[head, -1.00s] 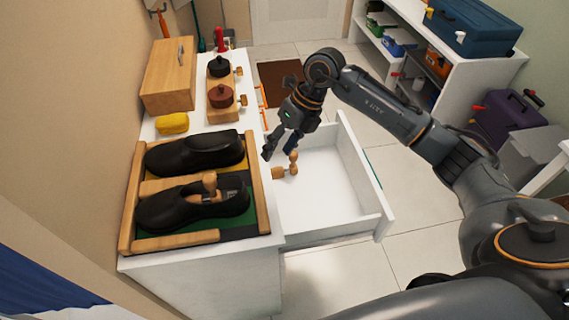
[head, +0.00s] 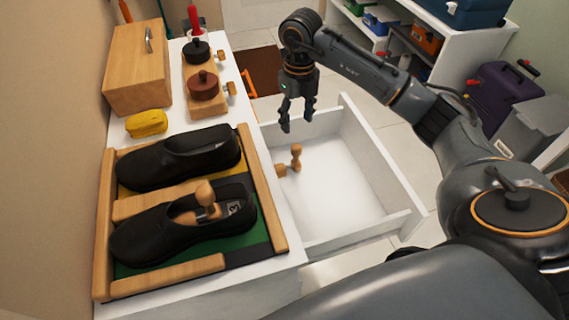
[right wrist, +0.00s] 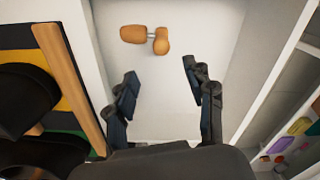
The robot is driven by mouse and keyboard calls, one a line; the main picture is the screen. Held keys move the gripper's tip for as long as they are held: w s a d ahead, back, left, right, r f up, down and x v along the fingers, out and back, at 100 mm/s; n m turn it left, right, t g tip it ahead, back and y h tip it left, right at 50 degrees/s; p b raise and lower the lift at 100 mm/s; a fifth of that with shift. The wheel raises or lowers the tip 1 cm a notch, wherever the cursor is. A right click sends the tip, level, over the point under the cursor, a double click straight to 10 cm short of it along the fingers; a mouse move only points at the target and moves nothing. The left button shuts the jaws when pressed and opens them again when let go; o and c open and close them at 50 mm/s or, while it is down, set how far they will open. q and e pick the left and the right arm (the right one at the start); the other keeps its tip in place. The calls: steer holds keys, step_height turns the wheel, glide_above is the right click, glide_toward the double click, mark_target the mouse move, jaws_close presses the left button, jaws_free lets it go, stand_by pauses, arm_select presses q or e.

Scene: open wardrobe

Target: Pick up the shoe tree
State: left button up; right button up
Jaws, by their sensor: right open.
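A wooden shoe tree (head: 291,162) lies in the open white drawer (head: 340,185), close to the drawer's cabinet side. It also shows in the right wrist view (right wrist: 146,36), beyond my fingertips. My right gripper (head: 297,122) is open and empty above the drawer, apart from the shoe tree; its two fingers show in the right wrist view (right wrist: 160,70). A second wooden shoe tree (head: 205,196) sits inside the nearer black shoe (head: 150,236) on the cabinet top. My left gripper is not in view.
The farther black shoe (head: 180,155) lies in the same wood-edged tray (head: 268,190). A yellow object (head: 146,123), a wooden box (head: 138,70) and a stand with dark round items (head: 203,85) are behind. The drawer walls surround the loose shoe tree; the rest of the drawer is empty.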

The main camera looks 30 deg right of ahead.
mark_target(296, 145)
steer(key=f, duration=0.7)
steer(key=shift+s+p, duration=0.2)
steer(key=shift+p, duration=0.15)
steer(key=shift+w+f, duration=0.1)
steer(key=shift+f, duration=0.55)
steer(key=f, duration=0.3)
steer(key=f+p, duration=0.1)
steer(key=f, duration=0.1)
steer(key=shift+w+d, duration=0.1)
steer(key=shift+w, duration=0.15)
steer(key=shift+c, duration=0.2)
steer(key=c, duration=1)
